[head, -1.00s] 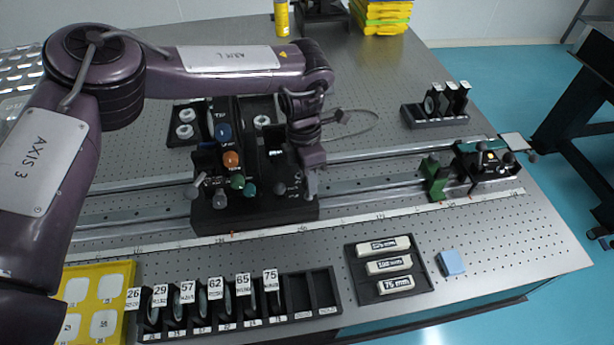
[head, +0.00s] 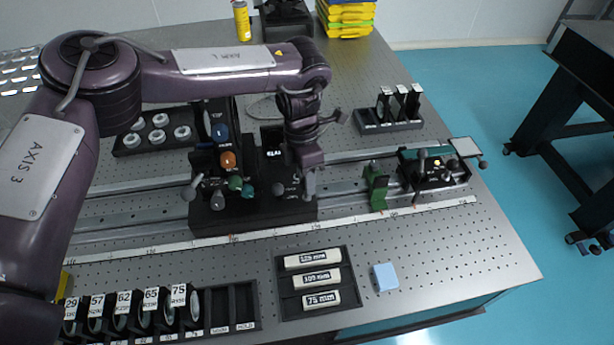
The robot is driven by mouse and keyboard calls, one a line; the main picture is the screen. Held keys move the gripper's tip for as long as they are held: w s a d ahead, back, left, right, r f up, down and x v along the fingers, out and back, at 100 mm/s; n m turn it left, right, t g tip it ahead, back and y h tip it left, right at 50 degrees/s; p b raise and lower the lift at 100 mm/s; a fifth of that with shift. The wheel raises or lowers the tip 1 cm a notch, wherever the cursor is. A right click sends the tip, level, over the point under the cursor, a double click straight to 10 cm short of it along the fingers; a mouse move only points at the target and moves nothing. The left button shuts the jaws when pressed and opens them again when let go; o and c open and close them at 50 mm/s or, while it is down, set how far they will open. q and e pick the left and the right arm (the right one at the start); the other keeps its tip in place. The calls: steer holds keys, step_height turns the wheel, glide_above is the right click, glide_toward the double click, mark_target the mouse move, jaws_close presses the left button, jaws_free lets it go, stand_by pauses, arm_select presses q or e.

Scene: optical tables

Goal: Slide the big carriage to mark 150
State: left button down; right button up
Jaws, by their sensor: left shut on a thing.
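The big carriage (head: 255,214) is a black block with blue, orange and green knobs, standing on the long rail (head: 115,221). My left gripper (head: 309,190) reaches down to the right end of the carriage and is shut on a part of it. The fingertips and the gripped part are partly hidden. A white scale strip (head: 275,233) runs along the front of the rail; its small figures are too blurred to read surely. An orange mark (head: 413,207) shows on the strip, right of the carriage. My right gripper is not in view.
A green post (head: 376,187) stands on the rail right of the carriage, with a smaller carriage (head: 433,172) beyond it. Bare rail lies between the big carriage and the post. Lens holders (head: 130,312), a block tray (head: 318,282) and a blue block (head: 385,277) lie in front.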

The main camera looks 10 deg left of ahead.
arm_select(q)
steer(key=shift+w+d+r, duration=0.15)
steer(key=shift+w+d, duration=0.1)
steer(key=shift+d, duration=0.15)
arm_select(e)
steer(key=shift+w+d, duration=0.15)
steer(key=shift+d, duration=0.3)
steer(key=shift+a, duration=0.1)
arm_select(q)
steer(key=c, duration=1.4)
jaws_free()
steer(key=o, duration=0.3)
steer(key=shift+s, duration=0.1)
steer(key=shift+o, duration=0.2)
steer(key=shift+a+r, duration=0.1)
steer(key=shift+r, duration=0.25)
step_height(320, 180, up, 7)
steer(key=w+b, duration=0.1)
steer(key=shift+w+a+b, duration=0.2)
steer(key=shift+a+b, duration=0.1)
steer(key=shift+b, duration=0.05)
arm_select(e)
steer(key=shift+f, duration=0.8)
